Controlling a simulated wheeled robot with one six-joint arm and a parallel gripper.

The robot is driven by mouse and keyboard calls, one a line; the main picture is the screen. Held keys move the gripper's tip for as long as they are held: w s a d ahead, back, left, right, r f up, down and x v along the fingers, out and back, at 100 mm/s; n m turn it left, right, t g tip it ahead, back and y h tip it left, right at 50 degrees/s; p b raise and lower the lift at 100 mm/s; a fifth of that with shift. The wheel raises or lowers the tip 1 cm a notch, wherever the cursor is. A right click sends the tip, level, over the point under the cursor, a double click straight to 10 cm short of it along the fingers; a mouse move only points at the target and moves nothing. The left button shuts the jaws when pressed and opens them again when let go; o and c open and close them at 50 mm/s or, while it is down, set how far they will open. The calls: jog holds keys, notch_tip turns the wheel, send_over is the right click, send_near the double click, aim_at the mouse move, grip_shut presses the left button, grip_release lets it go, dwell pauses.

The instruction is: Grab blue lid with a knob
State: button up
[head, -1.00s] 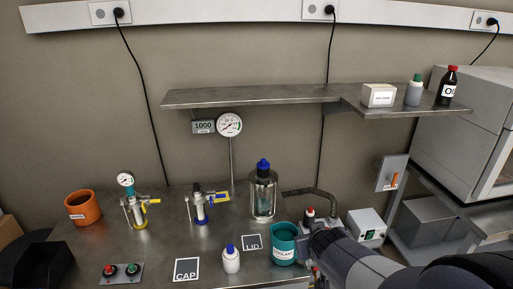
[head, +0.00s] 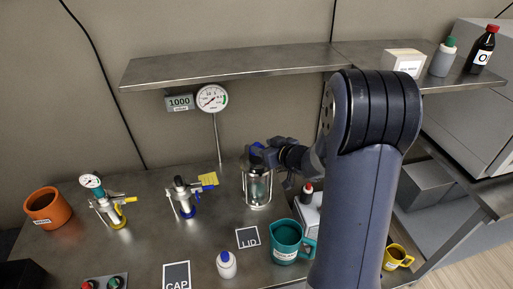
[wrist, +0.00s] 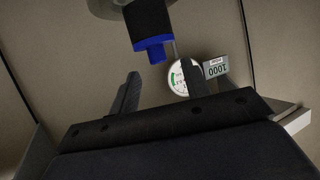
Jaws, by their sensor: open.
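The blue lid with its knob (head: 256,149) sits on top of the glass and metal vessel (head: 257,188) in the head view, partly covered by my gripper (head: 264,155). In the wrist view, which is upside down, the blue lid (wrist: 152,45) shows with its knob pointing down the picture, above a dark neck. My gripper (wrist: 161,84) is open and empty there. The lid appears beyond the fingertips, roughly in line with the gap between them. I cannot tell whether a finger touches it.
A shelf (head: 230,67) runs above and behind. A gauge (head: 212,98) on a thin post and a 1000 display (head: 180,102) are behind the vessel. A teal jug (head: 285,240), a white bottle (head: 226,264) and a LID mat (head: 248,237) stand in front.

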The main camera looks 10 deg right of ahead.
aim_at(259, 145)
jog(key=shift+f+p+x, duration=0.2)
jog(key=shift+p+x, duration=0.35)
jog(key=shift+x, duration=2.85)
jog(key=shift+d, duration=0.15)
jog(key=shift+c, duration=0.6)
jog(key=shift+s, duration=0.1)
grip_shut()
